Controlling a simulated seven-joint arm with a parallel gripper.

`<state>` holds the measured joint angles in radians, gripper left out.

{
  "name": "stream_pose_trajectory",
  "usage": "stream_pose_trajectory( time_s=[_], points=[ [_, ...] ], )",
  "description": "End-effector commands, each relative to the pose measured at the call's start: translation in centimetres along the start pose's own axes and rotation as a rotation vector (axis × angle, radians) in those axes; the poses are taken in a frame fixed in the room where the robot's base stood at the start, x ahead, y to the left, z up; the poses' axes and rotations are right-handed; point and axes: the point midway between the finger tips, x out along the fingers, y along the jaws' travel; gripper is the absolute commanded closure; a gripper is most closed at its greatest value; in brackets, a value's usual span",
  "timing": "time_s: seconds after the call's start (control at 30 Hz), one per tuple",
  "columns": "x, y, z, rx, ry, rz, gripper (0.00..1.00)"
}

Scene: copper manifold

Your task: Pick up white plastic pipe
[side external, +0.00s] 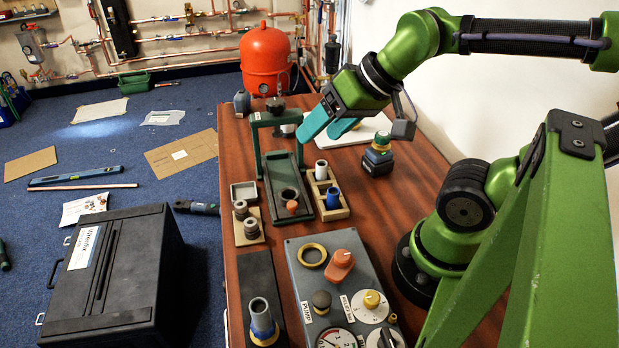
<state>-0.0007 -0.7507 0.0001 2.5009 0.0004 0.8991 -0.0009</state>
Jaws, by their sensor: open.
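A short white plastic pipe (321,170) stands upright in the far end of a small wooden tray (345,213) on the table. A blue pipe piece (333,198) stands in the same tray, nearer the camera. My gripper (320,133), with teal fingers, is open and empty. It appears above and behind the tray, tilted down to the left, apart from the white pipe. The pipe's top opening and upper side are visible; its lower end is hidden by the tray.
A green press frame (264,148) stands just left of the tray. A grey control panel (318,284) with knobs and gauges lies at the front. A black-and-green device (377,160) stands to the right, and a red tank (265,62) behind. Bare wood (400,195) lies right of the tray.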

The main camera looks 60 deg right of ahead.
Motion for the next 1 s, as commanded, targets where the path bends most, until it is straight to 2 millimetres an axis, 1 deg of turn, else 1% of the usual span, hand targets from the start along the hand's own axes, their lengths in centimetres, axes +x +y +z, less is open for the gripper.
stream_pose_trajectory(
  time_s=[0.33,0.37,0.4,0.43,0.67,0.77,0.87,0.97,1.0],
  points=[
    [0.0,0.0,0.0,0.001,0.000,0.001,0.33],
    [0.0,0.0,0.0,0.001,0.000,0.001,0.35],
    [0.0,0.0,0.0,0.002,0.000,0.001,0.41],
    [0.0,0.0,0.0,0.002,0.000,0.001,0.42],
    [0.0,0.0,0.0,0.002,0.000,0.001,0.42],
    [0.5,0.5,-0.1,0.020,-0.018,0.018,0.42],
    [1.6,1.5,-1.0,0.057,-0.056,0.060,0.42],
    [3.1,3.2,-2.9,0.093,-0.124,0.129,0.42],
    [3.7,4.2,-3.8,0.104,-0.158,0.162,0.42]
  ],
)
